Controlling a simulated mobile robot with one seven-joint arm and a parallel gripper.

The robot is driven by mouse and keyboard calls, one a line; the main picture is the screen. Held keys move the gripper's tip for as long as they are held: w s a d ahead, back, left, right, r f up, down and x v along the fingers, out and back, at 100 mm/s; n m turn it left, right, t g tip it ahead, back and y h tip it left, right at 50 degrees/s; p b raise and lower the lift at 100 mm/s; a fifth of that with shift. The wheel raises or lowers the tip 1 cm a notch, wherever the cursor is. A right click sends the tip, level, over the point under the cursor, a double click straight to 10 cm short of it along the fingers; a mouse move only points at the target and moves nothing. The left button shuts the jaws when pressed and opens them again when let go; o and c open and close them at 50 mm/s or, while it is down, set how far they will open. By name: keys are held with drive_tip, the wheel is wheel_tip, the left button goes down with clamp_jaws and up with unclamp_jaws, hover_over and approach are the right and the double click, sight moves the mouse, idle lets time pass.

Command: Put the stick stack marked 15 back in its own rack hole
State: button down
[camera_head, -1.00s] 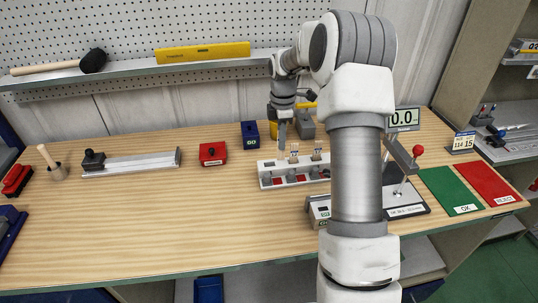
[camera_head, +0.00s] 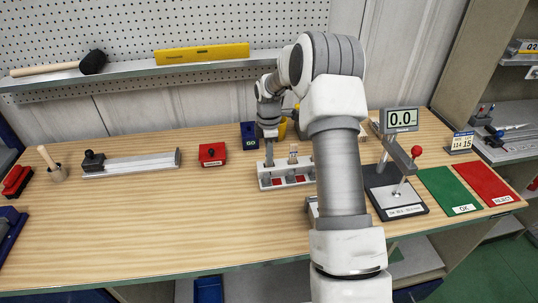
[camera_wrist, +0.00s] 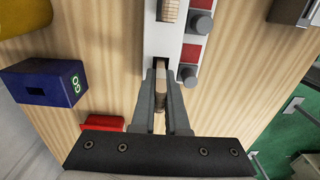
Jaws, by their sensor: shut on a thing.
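My gripper (camera_head: 269,158) is over the left end of the white rack (camera_head: 265,182). In the wrist view my gripper (camera_wrist: 161,78) is shut on a slim brown stick stack (camera_wrist: 160,103), pointing down between the fingers. The held stack's number cannot be read. The rack also shows in the wrist view (camera_wrist: 160,48), with the fingertips at its near end. I cannot tell whether the stack's lower end is in a hole. Another pale stack (camera_head: 293,154) stands in the rack, and it shows at the top of the wrist view (camera_wrist: 172,10). My arm hides the rack's right end.
A blue GO block (camera_head: 249,135) stands just behind and left of the rack. A red block (camera_head: 212,154) is further left. A gauge stand with a display (camera_head: 402,119) is right of my arm, beside the green OK mat (camera_head: 448,188). The front left table is clear.

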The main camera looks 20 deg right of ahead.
drive_tip(key=c, duration=0.9)
unclamp_jaws()
